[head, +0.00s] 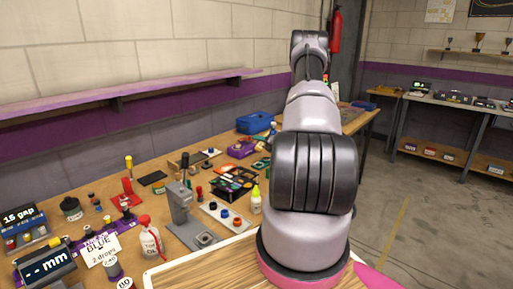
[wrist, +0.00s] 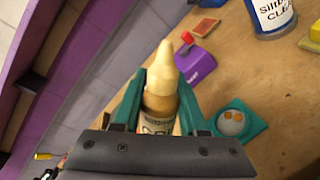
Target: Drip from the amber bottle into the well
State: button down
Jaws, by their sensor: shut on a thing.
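My gripper (wrist: 158,92) shows in the wrist view, its two teal fingers closed on either side of an amber bottle (wrist: 160,104). The bottle has a cream, tapered nozzle pointing toward the top of the picture and a pale label partly hidden by my gripper. A teal square holder (wrist: 256,124) with a round pale well (wrist: 232,122) lies on the bench to the right of the bottle, apart from it. Small orange spots show in the well. In the head view my arm hides the gripper and bottle.
A purple block (wrist: 194,68) with a red knob stands beyond the nozzle; a labelled can (wrist: 271,14) is at top right. In the head view the bench holds a grey stand (head: 186,216), a white bottle (head: 150,240), a sign (head: 101,250) reading "BLUE 2 drops" and a blue box (head: 254,123).

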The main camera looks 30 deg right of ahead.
notch_tip(320, 180, up, 8)
jog(key=w+d+n+t+h, duration=0.1)
jog(key=d+n+t, duration=0.1)
jog(key=n, duration=0.7)
jog(key=shift+d, duration=0.45)
jog(key=shift+s+r, duration=0.1)
